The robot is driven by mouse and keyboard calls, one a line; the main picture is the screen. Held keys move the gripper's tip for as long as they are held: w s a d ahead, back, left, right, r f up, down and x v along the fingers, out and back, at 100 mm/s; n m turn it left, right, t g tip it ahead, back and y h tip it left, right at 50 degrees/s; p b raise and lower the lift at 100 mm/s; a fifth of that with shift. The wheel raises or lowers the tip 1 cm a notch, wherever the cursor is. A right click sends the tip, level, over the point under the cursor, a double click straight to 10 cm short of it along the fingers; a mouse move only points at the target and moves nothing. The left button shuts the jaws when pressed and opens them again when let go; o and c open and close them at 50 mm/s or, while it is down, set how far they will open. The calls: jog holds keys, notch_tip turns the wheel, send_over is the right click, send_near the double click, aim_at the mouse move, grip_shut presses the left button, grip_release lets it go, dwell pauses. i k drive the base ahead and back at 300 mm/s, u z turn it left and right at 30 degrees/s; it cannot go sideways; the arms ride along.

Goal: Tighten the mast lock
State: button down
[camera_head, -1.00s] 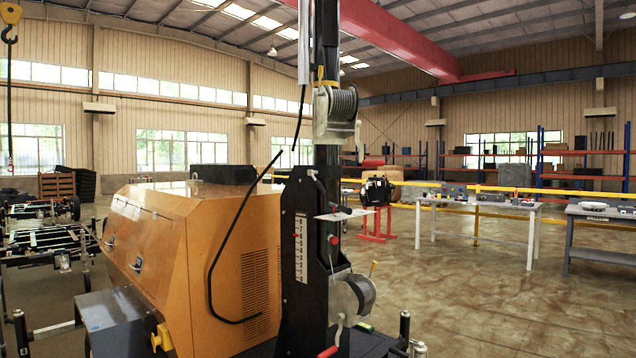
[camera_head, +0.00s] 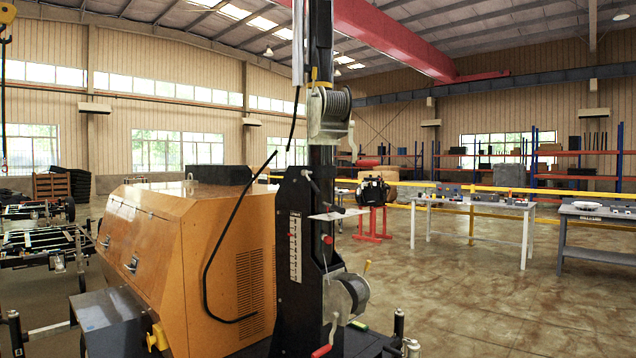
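The light tower's black mast (camera_head: 321,160) stands upright in the middle of the head view. An upper winch (camera_head: 330,112) with a cable drum is fixed high on it, and a lower winch (camera_head: 347,296) with a red-gripped crank sits near its foot. Between them are a black lever handle (camera_head: 312,181), a thin light plate (camera_head: 336,215) and a red knob (camera_head: 327,239). I cannot tell which of these is the mast lock, or how tight it is. My gripper is not in view.
The orange generator housing (camera_head: 172,255) stands left of the mast, with a yellow fitting (camera_head: 157,338) low at its front. The floor (camera_head: 480,300) right of the mast is clear.

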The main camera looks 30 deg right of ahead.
aim_at(304, 172)
jog(key=z, duration=0.05)
jog(key=i, duration=1)
jog(key=u, duration=0.05)
